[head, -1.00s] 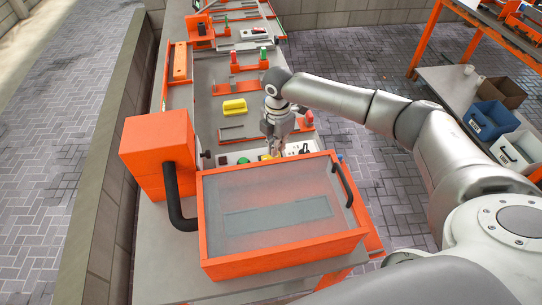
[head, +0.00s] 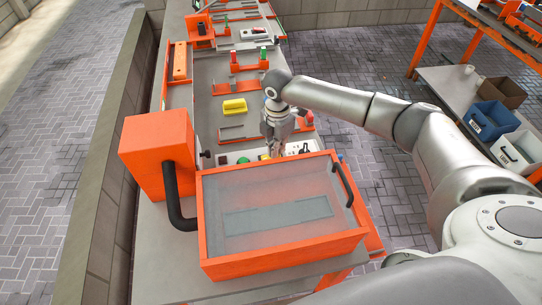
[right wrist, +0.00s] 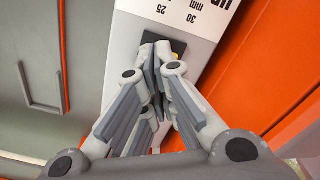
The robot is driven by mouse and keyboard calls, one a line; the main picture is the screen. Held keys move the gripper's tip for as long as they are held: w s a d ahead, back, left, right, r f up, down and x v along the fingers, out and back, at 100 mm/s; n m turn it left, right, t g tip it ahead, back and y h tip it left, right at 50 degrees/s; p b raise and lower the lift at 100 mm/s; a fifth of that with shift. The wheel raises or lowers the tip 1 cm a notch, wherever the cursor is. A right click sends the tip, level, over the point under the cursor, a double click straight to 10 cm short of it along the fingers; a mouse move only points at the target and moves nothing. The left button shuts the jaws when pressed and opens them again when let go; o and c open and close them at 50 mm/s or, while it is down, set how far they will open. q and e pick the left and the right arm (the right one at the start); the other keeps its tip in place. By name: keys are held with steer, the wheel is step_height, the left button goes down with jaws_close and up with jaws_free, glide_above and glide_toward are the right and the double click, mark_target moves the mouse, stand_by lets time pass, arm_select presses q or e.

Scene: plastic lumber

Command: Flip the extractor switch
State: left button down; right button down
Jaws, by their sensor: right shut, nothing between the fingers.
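My right gripper (head: 276,153) is shut and empty, pointing down over a white control panel (head: 228,158) behind the clear-lidded orange box. In the right wrist view, its fingertips (right wrist: 156,52) are together at a small dark switch plate (right wrist: 179,47) with a yellow patch, on the white panel (right wrist: 125,45). The fingers hide most of this plate, so I cannot tell the switch's position or whether they touch it. The panel also carries a green button (head: 243,160). My left gripper is not in view.
The orange box with a clear lid (head: 280,207) stands in front of the panel. An orange block (head: 158,150) with a black hose (head: 173,197) is at its left. A yellow block (head: 234,107) and orange fixtures (head: 234,87) lie farther along the bench.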

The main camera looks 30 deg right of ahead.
steer(key=shift+s+f+b, duration=0.1)
steer(key=shift+f+b, duration=0.2)
steer(key=shift+f, duration=0.55)
stand_by(0.3)
steer(key=shift+r+p, duration=0.8)
steer(key=shift+p, duration=0.15)
step_height(320, 180, up, 6)
steer(key=p, duration=0.5)
steer(key=shift+f+p, duration=0.25)
steer(key=shift+p, duration=0.1)
steer(key=shift+f, duration=0.1)
